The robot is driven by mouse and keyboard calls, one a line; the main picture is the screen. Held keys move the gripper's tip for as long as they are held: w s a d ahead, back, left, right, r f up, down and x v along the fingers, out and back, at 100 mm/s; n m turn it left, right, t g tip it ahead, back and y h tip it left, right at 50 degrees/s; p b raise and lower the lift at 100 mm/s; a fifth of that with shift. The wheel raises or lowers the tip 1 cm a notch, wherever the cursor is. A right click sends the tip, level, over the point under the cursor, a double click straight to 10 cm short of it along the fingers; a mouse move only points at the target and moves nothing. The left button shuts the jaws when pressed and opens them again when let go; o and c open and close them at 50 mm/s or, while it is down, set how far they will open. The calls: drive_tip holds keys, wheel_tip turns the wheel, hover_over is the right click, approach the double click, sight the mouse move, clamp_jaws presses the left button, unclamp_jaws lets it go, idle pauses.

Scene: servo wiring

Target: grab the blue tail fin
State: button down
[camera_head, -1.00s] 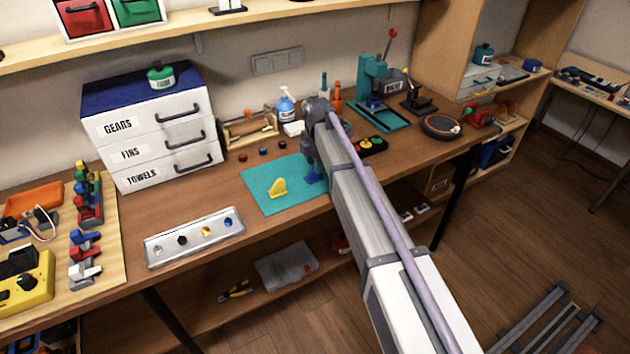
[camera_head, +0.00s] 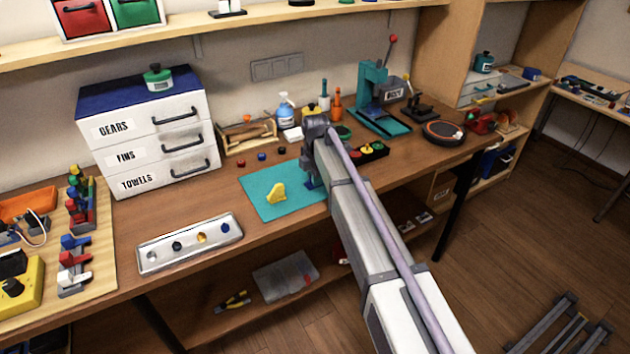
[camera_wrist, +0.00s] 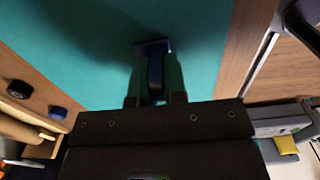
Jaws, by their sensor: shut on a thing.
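The blue tail fin (camera_wrist: 153,48) shows in the wrist view as a dark blue piece with a wider far end, over the teal mat (camera_wrist: 60,45). My gripper (camera_wrist: 154,80) is shut on it, one finger on each side. In the head view the fin (camera_head: 310,185) is a small blue patch at the mat's right part, mostly hidden by my arm. I cannot tell whether it touches the mat (camera_head: 262,181). A yellow fin (camera_head: 275,194) stands on the mat to the left of my gripper (camera_head: 309,177).
A drawer unit (camera_head: 150,130) labelled gears, fins and towels stands at the back left. A metal tray (camera_head: 190,243) with several small round parts lies at the bench's front.

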wheel_tip(320, 180, up, 11)
drive_tip(key=p, duration=1)
drive_tip(key=shift+f+p, duration=0.2)
drive_tip(key=shift+p, duration=0.1)
